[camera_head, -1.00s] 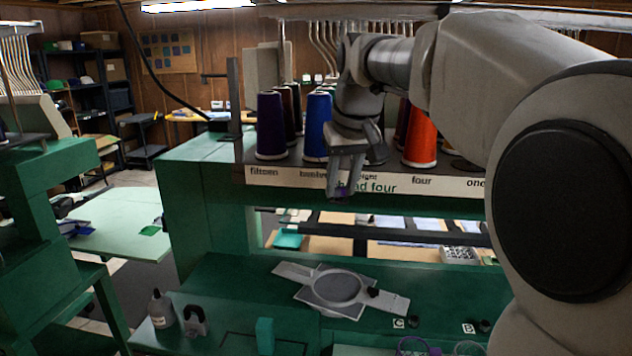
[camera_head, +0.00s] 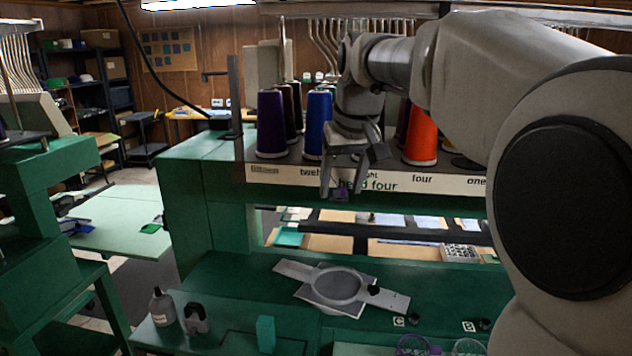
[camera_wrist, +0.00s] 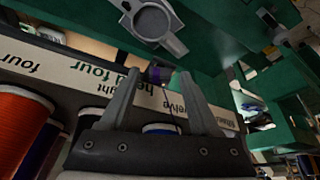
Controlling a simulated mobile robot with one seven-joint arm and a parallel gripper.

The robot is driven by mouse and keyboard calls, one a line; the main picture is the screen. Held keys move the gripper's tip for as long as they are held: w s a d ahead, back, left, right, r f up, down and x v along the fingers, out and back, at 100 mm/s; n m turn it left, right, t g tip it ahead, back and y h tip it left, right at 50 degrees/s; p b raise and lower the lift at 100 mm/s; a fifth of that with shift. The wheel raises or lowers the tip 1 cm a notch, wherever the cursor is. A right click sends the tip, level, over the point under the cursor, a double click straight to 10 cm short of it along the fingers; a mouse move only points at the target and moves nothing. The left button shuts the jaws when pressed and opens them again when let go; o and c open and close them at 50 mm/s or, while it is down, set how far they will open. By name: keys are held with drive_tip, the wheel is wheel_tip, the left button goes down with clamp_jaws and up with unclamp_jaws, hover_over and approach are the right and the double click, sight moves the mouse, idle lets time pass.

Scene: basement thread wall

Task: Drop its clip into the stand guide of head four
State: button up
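My gripper (camera_head: 345,187) is at the front of the thread stand, before the white label strip (camera_head: 440,183) that reads "head four". In the wrist view my gripper (camera_wrist: 162,80) has its two fingers spread apart. The clip (camera_head: 341,193) also shows in the head view, at the strip's lower edge. The stand guide is not clearly visible around it, so I cannot tell how the clip is seated.
Thread cones stand on the rack: purple (camera_head: 271,125), blue (camera_head: 318,125) and orange (camera_head: 421,135). A grey hoop frame (camera_head: 338,286) lies on the green table below. A bottle (camera_head: 161,306) and a teal block (camera_head: 265,334) stand at its front left.

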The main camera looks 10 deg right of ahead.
drive_tip(key=shift+r, duration=0.1)
drive_tip(key=p+v, duration=0.2)
drive_tip(key=v, duration=1.4)
drive_tip(key=s+f, duration=0.9)
drive_tip(key=f, duration=0.3)
drive_tip(key=s+f+t, duration=0.1)
drive_tip(key=s+f, duration=0.9)
drive_tip(key=f, duration=0.2)
drive_tip(key=shift+s+a+f+m, duration=0.2)
drive_tip(key=shift+s+f+m, duration=0.05)
drive_tip(key=shift+f+m, duration=0.15)
